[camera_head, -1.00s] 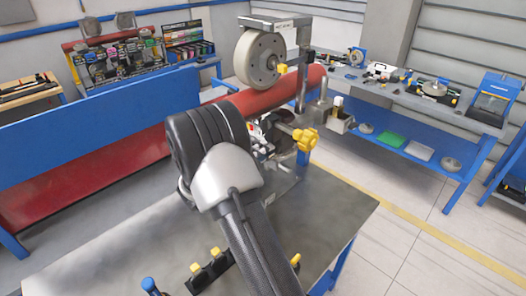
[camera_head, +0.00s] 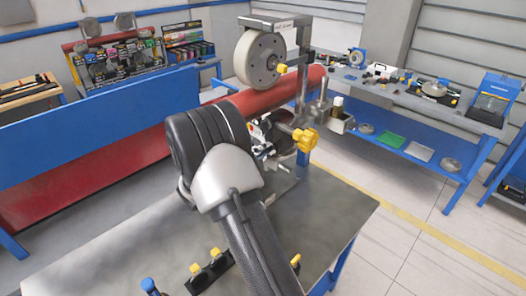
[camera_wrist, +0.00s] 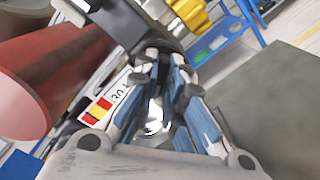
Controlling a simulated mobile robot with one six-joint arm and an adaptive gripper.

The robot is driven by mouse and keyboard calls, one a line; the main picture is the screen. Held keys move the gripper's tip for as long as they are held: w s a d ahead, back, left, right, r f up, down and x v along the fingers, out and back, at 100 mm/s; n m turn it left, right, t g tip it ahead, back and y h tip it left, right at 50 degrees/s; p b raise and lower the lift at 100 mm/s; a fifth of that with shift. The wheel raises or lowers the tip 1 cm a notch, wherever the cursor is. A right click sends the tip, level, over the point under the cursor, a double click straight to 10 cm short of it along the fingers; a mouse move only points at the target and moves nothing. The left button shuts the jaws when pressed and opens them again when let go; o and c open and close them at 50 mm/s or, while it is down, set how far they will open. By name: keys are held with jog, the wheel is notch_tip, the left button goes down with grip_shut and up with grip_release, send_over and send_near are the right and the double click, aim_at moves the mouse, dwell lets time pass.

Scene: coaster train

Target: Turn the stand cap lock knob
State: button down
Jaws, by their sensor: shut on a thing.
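My gripper (camera_wrist: 165,72) has its blue-padded fingers close together, shut on a small part at the underside of a dark round piece (camera_wrist: 125,18). The fingers hide most of that part, so I cannot tell for sure that it is the stand cap lock knob. A yellow lobed knob (camera_head: 304,140) sits on a shaft to the right of my gripper, which is partly hidden behind my wrist in the head view. The yellow knob also shows in the wrist view (camera_wrist: 189,13), apart from the fingertips. A smaller yellow knob (camera_head: 282,68) is by the grey wheel (camera_head: 259,60).
A long red cylinder (camera_head: 100,150) lies behind my arm. The grey table (camera_head: 335,205) is clear at the right. Yellow-topped pieces (camera_head: 207,270) stand near its front edge. A blue bench (camera_head: 425,148) with tools stands at the back right.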

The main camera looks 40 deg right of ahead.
jog(key=n+p, duration=0.4)
jog(key=n, duration=0.7)
jog(key=shift+n, duration=0.5)
jog(key=c, duration=1.7)
grip_release()
jog(key=shift+a, duration=0.1)
jog(key=a, duration=0.8)
jog(key=s+a, duration=0.1)
jog(key=a, duration=0.2)
jog(key=shift+a, duration=0.4)
